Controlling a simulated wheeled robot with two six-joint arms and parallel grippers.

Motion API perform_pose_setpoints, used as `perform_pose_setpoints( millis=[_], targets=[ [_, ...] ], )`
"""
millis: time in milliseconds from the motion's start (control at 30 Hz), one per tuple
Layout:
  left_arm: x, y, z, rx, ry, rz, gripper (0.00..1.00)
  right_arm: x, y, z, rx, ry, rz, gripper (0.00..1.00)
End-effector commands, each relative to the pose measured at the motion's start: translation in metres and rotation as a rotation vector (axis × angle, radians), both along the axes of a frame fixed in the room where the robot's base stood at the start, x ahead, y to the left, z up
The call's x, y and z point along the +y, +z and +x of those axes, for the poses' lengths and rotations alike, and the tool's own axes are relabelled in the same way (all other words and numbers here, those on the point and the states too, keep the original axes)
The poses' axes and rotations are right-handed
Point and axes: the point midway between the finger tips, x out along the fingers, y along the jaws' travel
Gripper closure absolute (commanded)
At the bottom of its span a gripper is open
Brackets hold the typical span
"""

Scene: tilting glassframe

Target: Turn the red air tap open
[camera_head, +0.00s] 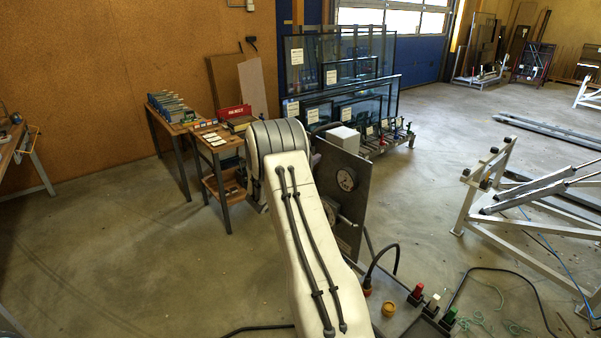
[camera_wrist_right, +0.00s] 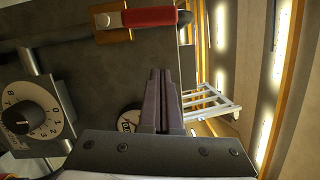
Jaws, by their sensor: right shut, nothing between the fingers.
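In the right wrist view the air tap's red handle (camera_wrist_right: 150,17) lies across the top, joined at its left end to a brass-coloured body (camera_wrist_right: 112,24) on a dark panel (camera_wrist_right: 75,65). My right gripper (camera_wrist_right: 162,74) is shut and empty, its fingertips just below the red handle with a small gap seeming to show. Whether they touch is hard to tell. In the head view the panel (camera_head: 352,218) stands beside my right arm, which hides the tap and the gripper's fingers. My left gripper is not in view.
A numbered dial (camera_wrist_right: 27,118) and a round gauge (camera_wrist_right: 130,121) are on the panel near the gripper. In the head view, red, white and green knobs (camera_head: 433,304) and a black hose (camera_head: 383,258) are low at right. A white frame (camera_head: 497,225) stands further right.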

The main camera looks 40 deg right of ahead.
Motion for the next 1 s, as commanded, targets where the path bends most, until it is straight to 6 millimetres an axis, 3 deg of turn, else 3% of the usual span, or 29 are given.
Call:
perform_pose_setpoints(
  millis=[33, 200, 500, 767, 1000],
  targets=[
    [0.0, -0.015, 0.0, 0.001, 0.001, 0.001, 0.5, 0.017, -0.005, 0.002, -0.004, 0.01, -0.003, 1.0],
    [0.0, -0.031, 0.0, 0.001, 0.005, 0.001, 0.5, 0.057, -0.005, -0.002, -0.004, 0.014, -0.002, 1.0],
    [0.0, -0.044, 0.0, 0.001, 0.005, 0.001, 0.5, 0.094, -0.003, -0.008, 0.008, 0.011, 0.0, 1.0],
    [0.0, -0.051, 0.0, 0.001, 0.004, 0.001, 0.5, 0.095, -0.002, -0.014, 0.163, 0.007, 0.013, 1.0],
    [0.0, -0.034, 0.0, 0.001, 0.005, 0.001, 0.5, 0.061, 0.002, -0.01, 0.163, 0.002, 0.014, 1.0]
  ],
)
